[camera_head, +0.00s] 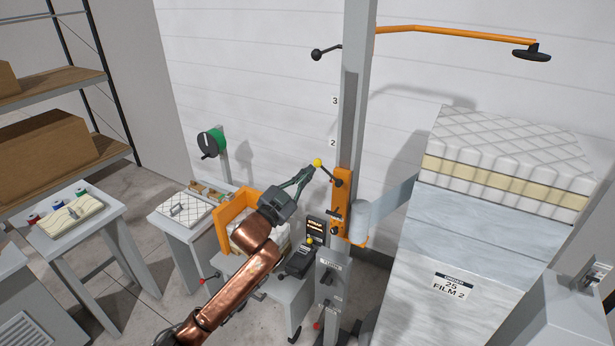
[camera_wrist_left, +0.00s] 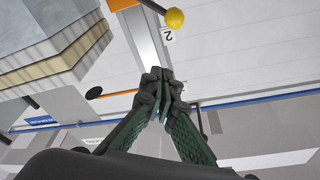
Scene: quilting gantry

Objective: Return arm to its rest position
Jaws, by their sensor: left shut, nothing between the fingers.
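My left arm (camera_head: 237,280), copper-coloured, reaches up from the bottom of the head view. My left gripper (camera_head: 308,171) is shut and empty beside a yellow ball knob (camera_head: 318,162) on a lever of the orange carriage (camera_head: 341,190). In the left wrist view, the shut green-and-dark fingers (camera_wrist_left: 160,88) show a gap between their tips and the yellow knob (camera_wrist_left: 174,18). The carriage sits on a grey upright post (camera_head: 353,100) near the numeral 2. My right gripper is not in view.
A quilted mattress block (camera_head: 505,165) lies on a film-wrapped stack (camera_head: 455,245) at right. An orange overhead bar (camera_head: 455,34) extends right from the post. A control box (camera_head: 328,275) stands below the carriage. Small tables (camera_head: 80,240) and shelves (camera_head: 60,85) stand at left.

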